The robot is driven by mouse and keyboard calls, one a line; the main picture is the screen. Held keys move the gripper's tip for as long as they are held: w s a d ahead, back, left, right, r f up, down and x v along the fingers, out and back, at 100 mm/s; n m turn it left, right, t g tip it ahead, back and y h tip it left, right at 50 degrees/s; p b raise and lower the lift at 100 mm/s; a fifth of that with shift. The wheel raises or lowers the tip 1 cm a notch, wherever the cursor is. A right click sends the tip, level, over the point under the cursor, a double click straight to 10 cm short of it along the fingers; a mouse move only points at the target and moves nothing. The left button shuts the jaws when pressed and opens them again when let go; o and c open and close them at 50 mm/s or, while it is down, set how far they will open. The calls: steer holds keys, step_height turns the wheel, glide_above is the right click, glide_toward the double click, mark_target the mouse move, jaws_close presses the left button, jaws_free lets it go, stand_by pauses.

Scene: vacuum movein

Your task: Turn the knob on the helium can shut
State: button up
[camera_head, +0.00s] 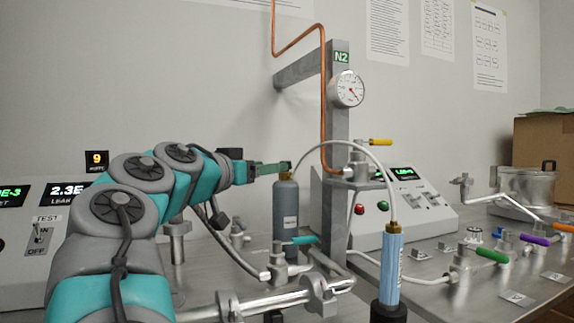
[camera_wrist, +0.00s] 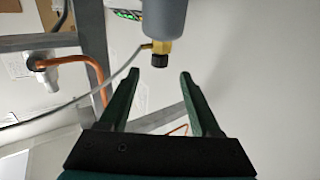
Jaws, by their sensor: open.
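The can is a grey upright cylinder (camera_head: 286,215) standing behind the metal pipework in the head view. No helium label is readable on it. In the wrist view the can (camera_wrist: 165,18) appears upside down at the top. Its brass valve (camera_wrist: 160,46) ends in a small black knob (camera_wrist: 159,61). My gripper (camera_head: 284,167) reaches in from the left at the height of the can's top and partly hides the valve. In the wrist view my gripper (camera_wrist: 159,73) is open and empty. The knob lies just beyond the fingertips, centred between them; I see no contact.
A thin white hose (camera_head: 350,143) arches from the can's top to a blue cylinder (camera_head: 392,265) at the front right. A grey post (camera_head: 336,110) with a gauge (camera_head: 346,89) and copper pipe stands just right of the can. Colour-handled valves (camera_head: 492,255) fill the right bench.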

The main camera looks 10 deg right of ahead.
steer(key=p+x, duration=0.1)
steer(key=x, duration=0.6)
steer(key=shift+w+d, duration=0.2)
steer(key=shift+d, duration=0.1)
jaws_close()
stand_by(0.4)
